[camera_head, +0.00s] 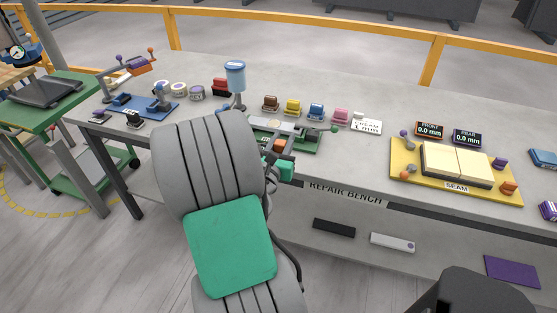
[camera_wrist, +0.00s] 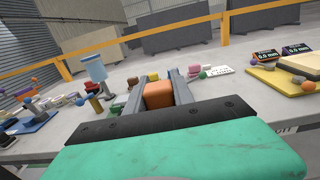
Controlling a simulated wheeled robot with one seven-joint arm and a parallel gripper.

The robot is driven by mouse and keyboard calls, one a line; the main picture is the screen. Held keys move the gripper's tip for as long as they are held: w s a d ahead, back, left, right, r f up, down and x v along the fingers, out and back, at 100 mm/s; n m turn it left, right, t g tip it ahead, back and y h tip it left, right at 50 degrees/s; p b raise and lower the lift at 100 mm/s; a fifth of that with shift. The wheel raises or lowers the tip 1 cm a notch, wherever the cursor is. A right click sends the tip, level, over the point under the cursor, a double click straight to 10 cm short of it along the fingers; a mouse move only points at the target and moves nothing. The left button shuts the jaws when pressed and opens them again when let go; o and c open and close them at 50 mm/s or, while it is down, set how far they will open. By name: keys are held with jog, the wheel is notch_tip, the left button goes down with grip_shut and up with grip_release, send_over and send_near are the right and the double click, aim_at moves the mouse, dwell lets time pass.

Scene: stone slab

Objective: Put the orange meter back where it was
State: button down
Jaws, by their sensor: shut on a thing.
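My gripper (camera_wrist: 156,92) is shut on an orange block (camera_wrist: 158,96), which I take to be the orange meter; it sits between the two grey fingers. In the head view the gripper (camera_head: 281,158) is above the front edge of the repair bench, partly behind my arm, and a bit of the orange meter (camera_head: 279,146) shows. A row of similar small blocks stands behind it on the bench: brown (camera_head: 270,103), yellow (camera_head: 292,107), blue (camera_head: 316,112) and pink (camera_head: 341,116). A white card (camera_head: 367,126) lies right of the pink one.
A green plate with a fixture (camera_head: 300,137) lies just behind the gripper. A blue-topped dispenser (camera_head: 235,75) stands to its left. A yellow seam board (camera_head: 405,171) with two displays (camera_head: 429,130) behind it is at right. Bare bench lies between card and board.

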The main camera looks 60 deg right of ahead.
jog(key=w+d+f, duration=0.1)
jog(key=d+f, duration=0.2)
jog(key=d, duration=0.1)
jog(key=w+d+f, duration=0.2)
jog(key=d+f, duration=0.1)
jog(key=d, duration=0.1)
jog(key=w+d+f, duration=0.1)
jog(key=d+f, duration=0.2)
jog(key=d, duration=0.2)
jog(key=shift+w+f, duration=0.2)
jog(key=shift+f, duration=0.15)
notch_tip(320, 180, down, 3)
jog(key=shift+d+r+b, duration=0.1)
jog(key=shift+d+b, duration=0.05)
jog(key=shift+b, duration=0.3)
jog(key=shift+f, duration=0.25)
jog(key=shift+f, duration=0.2)
jog(key=c, duration=1.1)
grip_release()
jog(key=shift+r, duration=0.1)
